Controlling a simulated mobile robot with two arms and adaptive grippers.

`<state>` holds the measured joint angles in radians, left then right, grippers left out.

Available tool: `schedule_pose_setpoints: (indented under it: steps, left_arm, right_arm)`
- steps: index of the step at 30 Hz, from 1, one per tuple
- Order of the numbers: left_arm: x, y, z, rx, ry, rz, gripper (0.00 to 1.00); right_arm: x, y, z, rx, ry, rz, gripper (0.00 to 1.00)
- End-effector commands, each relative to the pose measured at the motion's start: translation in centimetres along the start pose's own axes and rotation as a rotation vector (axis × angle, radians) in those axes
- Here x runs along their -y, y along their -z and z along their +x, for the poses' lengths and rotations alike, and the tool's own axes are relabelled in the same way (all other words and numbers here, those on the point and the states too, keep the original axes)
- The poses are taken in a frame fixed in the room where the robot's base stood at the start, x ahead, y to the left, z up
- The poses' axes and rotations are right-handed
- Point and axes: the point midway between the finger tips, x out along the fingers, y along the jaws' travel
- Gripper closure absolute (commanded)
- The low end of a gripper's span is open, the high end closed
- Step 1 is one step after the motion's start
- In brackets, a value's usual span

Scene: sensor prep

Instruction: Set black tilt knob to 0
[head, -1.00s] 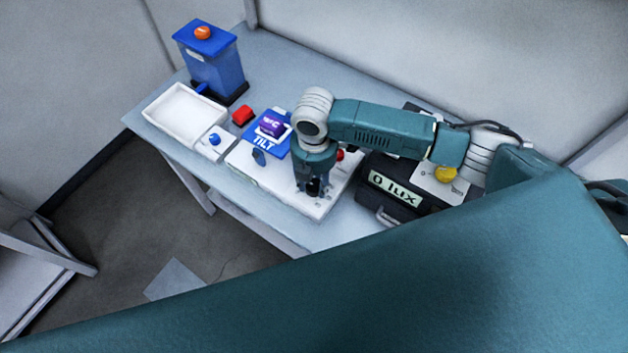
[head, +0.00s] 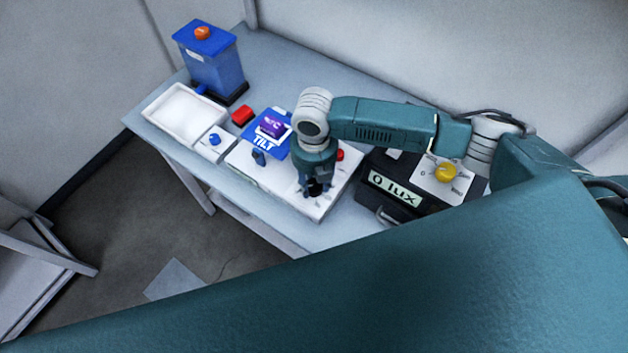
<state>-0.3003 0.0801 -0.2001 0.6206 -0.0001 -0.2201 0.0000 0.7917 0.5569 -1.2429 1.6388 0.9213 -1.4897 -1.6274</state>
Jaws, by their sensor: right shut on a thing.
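The black tilt knob (head: 315,187) is on the front right of the white panel box (head: 290,200). My right gripper (head: 314,190) points down over it and is shut on it. The fingers hide much of the knob, and I cannot read its pointer or scale. On the same box is a blue plate marked TILT (head: 264,145) with a purple-topped piece on it. My left gripper is not in view; a large teal part of mine fills the lower front.
Right of the panel stands a black box reading 0 lux (head: 394,187) with a yellow knob (head: 446,173). A red button (head: 339,155) is close beside my wrist. At left are a white tray (head: 158,117), a red block (head: 242,115) and a blue dispenser (head: 215,70).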

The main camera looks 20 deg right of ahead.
Motion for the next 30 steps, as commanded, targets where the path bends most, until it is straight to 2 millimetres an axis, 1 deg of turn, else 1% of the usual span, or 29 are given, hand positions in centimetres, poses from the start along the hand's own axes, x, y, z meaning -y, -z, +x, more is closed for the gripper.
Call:
schedule_pose_setpoints:
  steps: [1,15,16,18,26,30]
  left_arm:
    - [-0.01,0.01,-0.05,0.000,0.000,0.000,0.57]
    - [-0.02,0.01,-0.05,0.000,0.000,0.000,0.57]
    - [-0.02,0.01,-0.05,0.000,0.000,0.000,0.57]
    - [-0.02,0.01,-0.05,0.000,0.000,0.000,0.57]
    - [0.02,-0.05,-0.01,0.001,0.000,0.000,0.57]
    - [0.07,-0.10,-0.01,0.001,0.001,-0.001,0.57]
  right_arm:
    - [-0.26,-0.43,-0.41,0.009,-0.008,-0.005,0.90]
    - [-0.26,-0.43,-0.40,0.009,-0.008,-0.014,0.90]
    - [-0.26,-0.43,-0.40,0.009,-0.008,-0.014,0.58]
    - [-0.23,-0.38,-0.36,0.008,-0.007,-0.014,0.45]
    - [-0.09,-0.16,-0.16,0.003,-0.003,-0.015,0.45]
    - [-0.13,-0.15,-0.82,0.003,-0.004,-0.015,0.45]
